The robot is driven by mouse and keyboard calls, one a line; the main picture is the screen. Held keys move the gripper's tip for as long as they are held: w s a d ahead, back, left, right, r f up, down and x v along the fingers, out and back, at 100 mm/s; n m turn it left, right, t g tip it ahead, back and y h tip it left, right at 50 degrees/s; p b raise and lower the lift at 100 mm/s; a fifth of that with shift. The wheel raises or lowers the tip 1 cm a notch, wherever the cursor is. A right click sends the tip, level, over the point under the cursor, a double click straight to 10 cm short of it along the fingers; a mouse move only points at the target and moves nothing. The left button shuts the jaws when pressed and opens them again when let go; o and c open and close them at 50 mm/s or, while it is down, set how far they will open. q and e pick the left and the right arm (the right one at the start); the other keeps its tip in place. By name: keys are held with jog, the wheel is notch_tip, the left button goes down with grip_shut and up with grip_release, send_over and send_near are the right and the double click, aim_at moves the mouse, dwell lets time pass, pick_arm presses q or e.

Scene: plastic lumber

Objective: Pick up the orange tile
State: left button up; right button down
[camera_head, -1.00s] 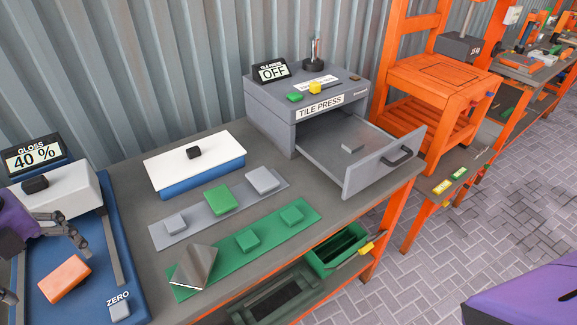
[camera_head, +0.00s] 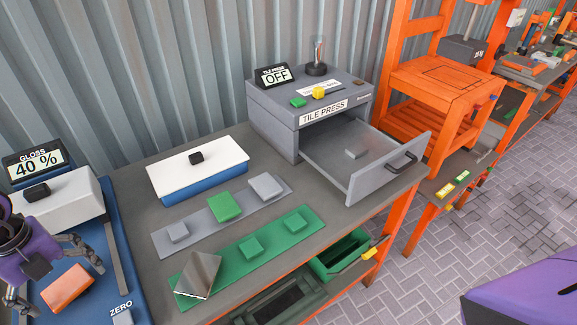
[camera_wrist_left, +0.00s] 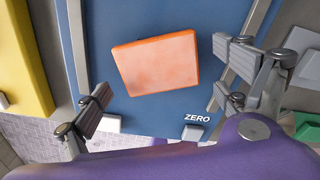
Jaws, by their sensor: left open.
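The orange tile (camera_head: 68,289) lies flat on the blue bed of the gloss meter at the lower left of the head view. In the left wrist view the orange tile (camera_wrist_left: 157,62) lies beyond my fingers, turned slightly. My left gripper (camera_head: 52,270) is open and close to the tile in the head view. In the left wrist view my left gripper (camera_wrist_left: 165,105) has its fingers spread wide, with nothing between them. My right gripper does not show.
The gloss meter's white housing (camera_head: 55,203) stands behind the tile, with a ZERO button (camera_head: 122,317) in front. A grey strip (camera_head: 190,233) and a green strip (camera_head: 225,265) hold tiles to the right. The tile press drawer (camera_head: 375,165) is open.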

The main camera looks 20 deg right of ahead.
pick_arm(q)
jog(key=c, duration=1.4)
jog(key=shift+o, duration=0.2)
jog(key=shift+r, duration=0.1)
